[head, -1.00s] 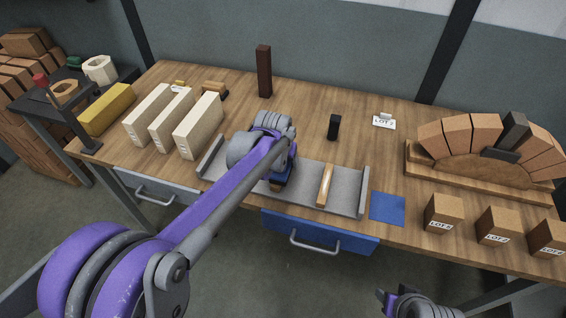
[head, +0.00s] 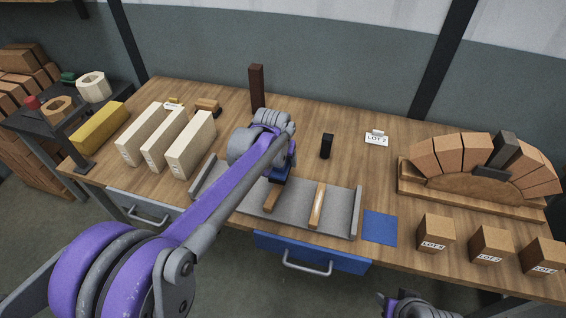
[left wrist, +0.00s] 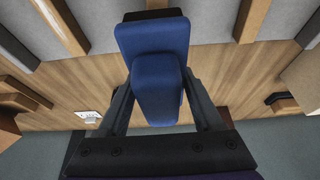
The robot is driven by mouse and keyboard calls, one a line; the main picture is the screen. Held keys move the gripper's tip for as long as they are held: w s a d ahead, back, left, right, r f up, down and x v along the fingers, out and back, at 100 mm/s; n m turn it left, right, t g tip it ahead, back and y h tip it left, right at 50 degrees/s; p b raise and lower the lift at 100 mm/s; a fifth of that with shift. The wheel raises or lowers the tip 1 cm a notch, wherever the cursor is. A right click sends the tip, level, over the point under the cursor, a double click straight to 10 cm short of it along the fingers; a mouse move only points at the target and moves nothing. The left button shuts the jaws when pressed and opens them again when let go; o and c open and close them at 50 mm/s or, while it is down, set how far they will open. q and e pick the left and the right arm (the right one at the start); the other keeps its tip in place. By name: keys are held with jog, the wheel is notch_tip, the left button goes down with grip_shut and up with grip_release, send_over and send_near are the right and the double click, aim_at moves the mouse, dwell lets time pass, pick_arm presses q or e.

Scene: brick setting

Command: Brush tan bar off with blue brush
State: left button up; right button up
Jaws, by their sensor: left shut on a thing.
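My left gripper (head: 284,164) is shut on the blue brush (left wrist: 155,60), whose dark blue body sits between the fingers in the left wrist view. In the head view the brush (head: 281,174) is over the back part of the grey tray (head: 340,225); I cannot tell whether it touches. Two tan wooden bars lie across the tray. The left bar (head: 271,200) has its far end hidden by the brush and gripper; the right bar (head: 317,206) is clear of it. Both bars show in the left wrist view. My right gripper (head: 392,304) is at the bottom edge, partly cut off.
A blue mat (head: 380,228) lies right of the tray. Cream blocks (head: 191,145) stand at its left. A small black block (head: 326,146) and a tall brown block (head: 256,88) stand behind. The brick arch (head: 470,170) and several labelled cubes (head: 436,233) are at right.

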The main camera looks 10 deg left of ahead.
pick_arm(q)
jog(key=r, duration=0.1)
jog(key=r+p, duration=0.1)
jog(key=shift+w+r, duration=0.2)
jog(key=shift+r, duration=0.1)
jog(key=shift+s+r+p, duration=0.1)
jog(key=shift+r+p, duration=0.7)
jog(key=shift+r, duration=0.1)
